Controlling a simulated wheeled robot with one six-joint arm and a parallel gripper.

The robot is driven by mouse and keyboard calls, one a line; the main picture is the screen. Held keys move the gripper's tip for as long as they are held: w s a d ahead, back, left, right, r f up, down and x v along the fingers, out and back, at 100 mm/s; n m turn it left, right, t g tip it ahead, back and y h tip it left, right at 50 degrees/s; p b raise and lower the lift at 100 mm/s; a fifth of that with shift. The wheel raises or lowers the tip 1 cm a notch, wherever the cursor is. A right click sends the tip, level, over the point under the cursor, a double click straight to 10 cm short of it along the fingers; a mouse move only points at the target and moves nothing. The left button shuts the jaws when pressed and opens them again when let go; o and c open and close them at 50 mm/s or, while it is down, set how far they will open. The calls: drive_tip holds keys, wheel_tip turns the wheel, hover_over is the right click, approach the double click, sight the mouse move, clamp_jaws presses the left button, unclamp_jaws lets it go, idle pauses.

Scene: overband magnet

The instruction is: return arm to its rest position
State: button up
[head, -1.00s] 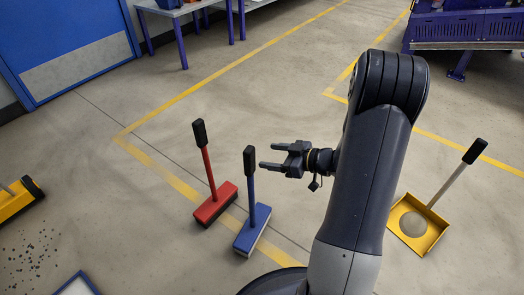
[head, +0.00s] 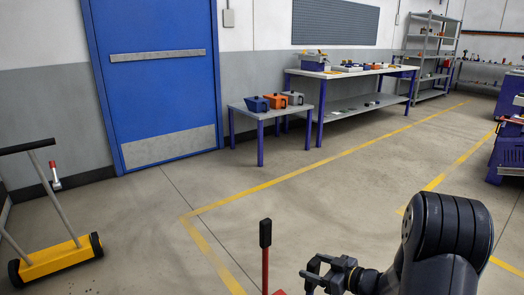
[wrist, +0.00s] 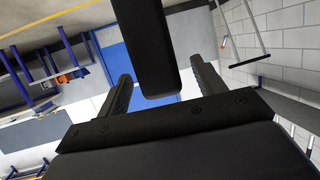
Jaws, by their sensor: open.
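My gripper (head: 309,272) is low in the head view, left of my arm's dark elbow, with its fingers pointing left. In the wrist view its two fingers are apart. A black upright handle (wrist: 147,45) shows in front of and between them there; I cannot tell whether they touch it or which tool it belongs to. The red-shafted tool (head: 265,265) stands left of my gripper in the head view, its black grip up and most of its head cut off below.
A yellow wheeled sweeper (head: 50,262) stands at the lower left. A blue door (head: 155,95), a low table (head: 262,114) with several boxes and a long workbench (head: 390,70) line the back. Yellow-lined floor is clear in the middle. Purple machinery (head: 508,150) stands at the right.

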sight(311, 259)
drive_tip(key=shift+b+x, duration=0.3)
drive_tip(key=shift+x, duration=0.85)
wheel_tip(311, 259, up, 2)
drive_tip(key=p, duration=0.2)
drive_tip(key=shift+r+p, duration=0.15)
drive_tip(key=shift+p, duration=0.15)
drive_tip(key=shift+r+p, duration=1.2)
drive_tip(key=shift+p, duration=0.1)
drive_tip(key=shift+f, duration=0.1)
